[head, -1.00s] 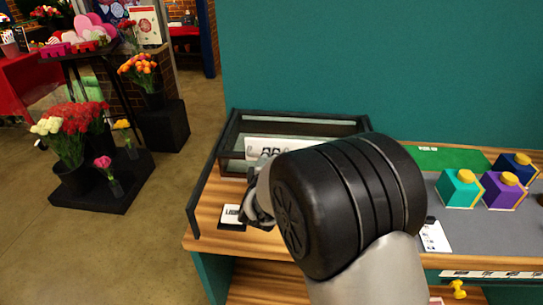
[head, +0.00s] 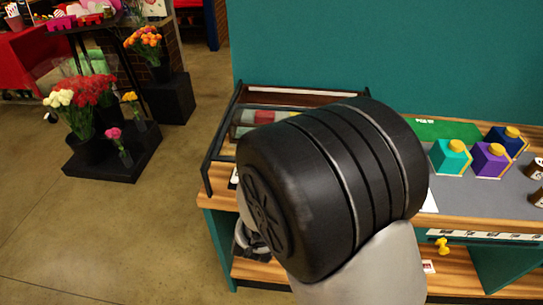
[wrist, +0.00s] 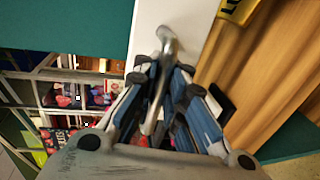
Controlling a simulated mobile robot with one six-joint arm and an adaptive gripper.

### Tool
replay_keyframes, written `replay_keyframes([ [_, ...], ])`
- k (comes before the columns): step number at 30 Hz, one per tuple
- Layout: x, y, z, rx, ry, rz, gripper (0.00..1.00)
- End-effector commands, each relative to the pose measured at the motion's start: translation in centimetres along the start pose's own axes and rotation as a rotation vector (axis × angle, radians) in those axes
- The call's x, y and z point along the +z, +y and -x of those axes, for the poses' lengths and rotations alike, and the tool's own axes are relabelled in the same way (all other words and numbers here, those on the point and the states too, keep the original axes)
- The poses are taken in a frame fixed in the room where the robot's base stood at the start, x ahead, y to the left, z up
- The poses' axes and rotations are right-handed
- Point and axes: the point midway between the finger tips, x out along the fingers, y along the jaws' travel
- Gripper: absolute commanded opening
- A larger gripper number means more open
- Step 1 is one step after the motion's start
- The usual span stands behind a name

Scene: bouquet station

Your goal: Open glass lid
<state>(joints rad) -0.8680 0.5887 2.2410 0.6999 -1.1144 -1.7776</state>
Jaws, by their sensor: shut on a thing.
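The dark-framed glass-topped case (head: 212,150) stands at the left end of the counter. A dark bar crosses near its back, with an open-looking strip behind it and red, grey and green contents (head: 250,117) in front. My arm hides the case's front and right, so I cannot tell how far the glass lid has moved. My gripper (head: 248,238) shows below the counter's front edge in the picture, partly behind my wrist. In the wrist view my gripper (wrist: 160,75) is closed around a silver bar-like handle (wrist: 168,40). Its attachment to the lid is not clear.
Teal (head: 450,157) and purple (head: 490,160) blocks with yellow tops sit on the grey mat at right. A teal wall rises behind the counter. A flower stand (head: 110,165) is at left, with open floor between it and the counter.

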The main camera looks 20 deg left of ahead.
Motion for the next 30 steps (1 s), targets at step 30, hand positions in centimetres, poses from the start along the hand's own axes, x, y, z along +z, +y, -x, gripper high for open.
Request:
replay_keyframes([
  [30, -0.1, 0.1, 2.4, 0.003, 0.004, 0.000, 0.20],
])
